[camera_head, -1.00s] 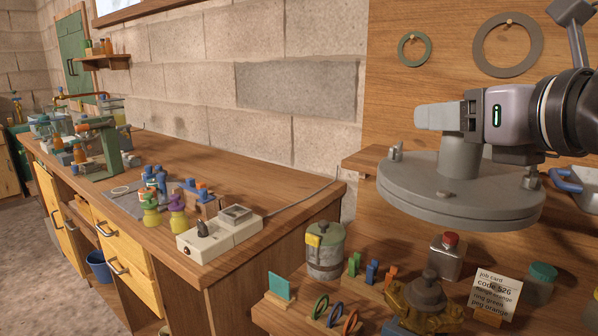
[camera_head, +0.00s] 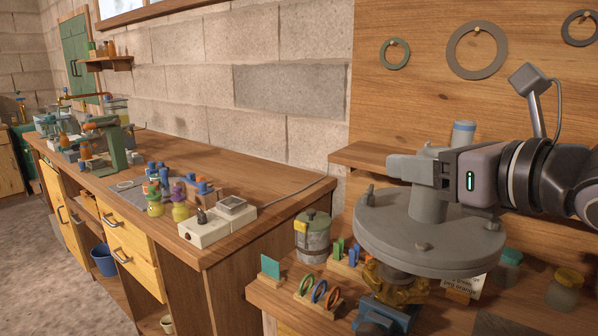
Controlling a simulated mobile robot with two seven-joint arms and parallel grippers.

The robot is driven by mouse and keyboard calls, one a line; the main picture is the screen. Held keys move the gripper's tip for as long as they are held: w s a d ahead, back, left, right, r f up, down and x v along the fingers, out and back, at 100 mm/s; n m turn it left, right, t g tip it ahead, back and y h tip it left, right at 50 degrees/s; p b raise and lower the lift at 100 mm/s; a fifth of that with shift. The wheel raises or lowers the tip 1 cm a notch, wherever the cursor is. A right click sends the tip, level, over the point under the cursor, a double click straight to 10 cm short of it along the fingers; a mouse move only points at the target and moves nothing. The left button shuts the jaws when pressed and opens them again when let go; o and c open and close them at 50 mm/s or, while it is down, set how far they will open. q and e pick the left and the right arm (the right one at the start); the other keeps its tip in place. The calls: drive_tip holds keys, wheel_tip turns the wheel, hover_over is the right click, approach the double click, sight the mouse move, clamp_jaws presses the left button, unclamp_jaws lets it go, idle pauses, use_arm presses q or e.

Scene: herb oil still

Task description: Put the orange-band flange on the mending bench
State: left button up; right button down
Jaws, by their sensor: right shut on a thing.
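A grey flange (camera_head: 385,228), a wide round disc with studs on its rim and a neck on top, hangs in my right gripper (camera_head: 428,168). The gripper is shut on the neck. No orange band shows on the side facing me. The disc is about level, above a brass fitting (camera_head: 383,286) and a blue vise-like base (camera_head: 385,315) on the right-hand bench (camera_head: 270,292). I cannot tell whether disc and fitting touch. Which bench is the mending bench is not marked in view. My left gripper is not in view.
A grey canister (camera_head: 313,240), a rack of coloured rings (camera_head: 320,292) and a teal plate (camera_head: 270,268) stand left of the flange. A job card (camera_head: 462,284) is partly hidden behind it. Jars (camera_head: 565,290) stand at right.

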sight(406, 210)
drive_tip(key=f, duration=0.1)
drive_tip(key=a+f+n+y, duration=0.1)
drive_tip(key=f, duration=0.1)
drive_tip(key=f+g+y+p, duration=0.1)
drive_tip(key=f, duration=0.1)
drive_tip(key=shift+s+a+f, duration=0.1)
drive_tip(key=shift+a+f, duration=0.05)
drive_tip(key=shift+a, duration=0.05)
drive_tip(key=s+d+f+p, duration=0.1)
drive_tip(key=s+d+f, duration=0.1)
drive_tip(key=f, duration=0.3)
drive_tip(key=s+d+f+t+h+p, duration=0.1)
drive_tip(key=s+d+f, duration=0.1)
drive_tip(key=f, duration=0.4)
drive_tip(key=s+d+f+m+h+p, duration=0.1)
drive_tip(key=s+d+f, duration=0.1)
drive_tip(key=f, duration=0.4)
drive_tip(key=shift+d, duration=0.85)
